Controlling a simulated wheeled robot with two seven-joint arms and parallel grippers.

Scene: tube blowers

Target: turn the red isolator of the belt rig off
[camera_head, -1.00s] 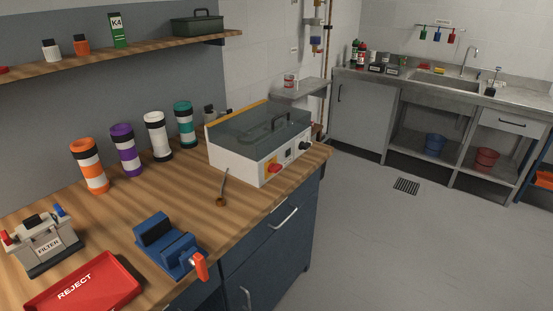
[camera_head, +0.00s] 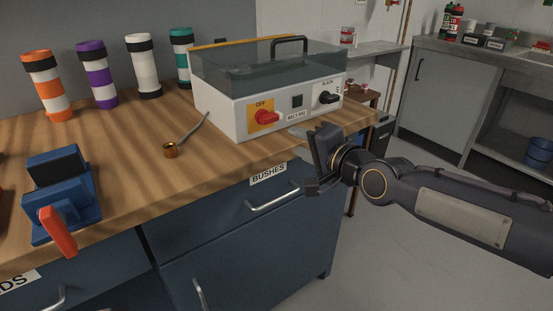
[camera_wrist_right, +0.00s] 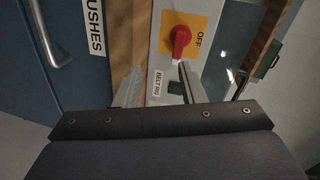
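The belt rig (camera_head: 238,117) is a white box with a clear lid on the bench. Its red isolator (camera_head: 266,117) sits on a yellow plate marked OFF on the front panel. The handle lies about level, pointing right in the head view, with OFF above it. It also shows in the wrist view (camera_wrist_right: 180,41). My right gripper (camera_head: 303,136) is in front of the panel, right of and lower than the isolator. In the wrist view its two fingers (camera_wrist_right: 158,84) are apart with nothing between them, and the isolator is beyond the tips. My left gripper is out of view.
A black knob (camera_head: 328,98) and a dark green square (camera_head: 297,101) share the panel. A brass-ended rod (camera_head: 171,151) and a blue vise (camera_head: 60,190) are to the left on the bench. Floor right of the drawers is free.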

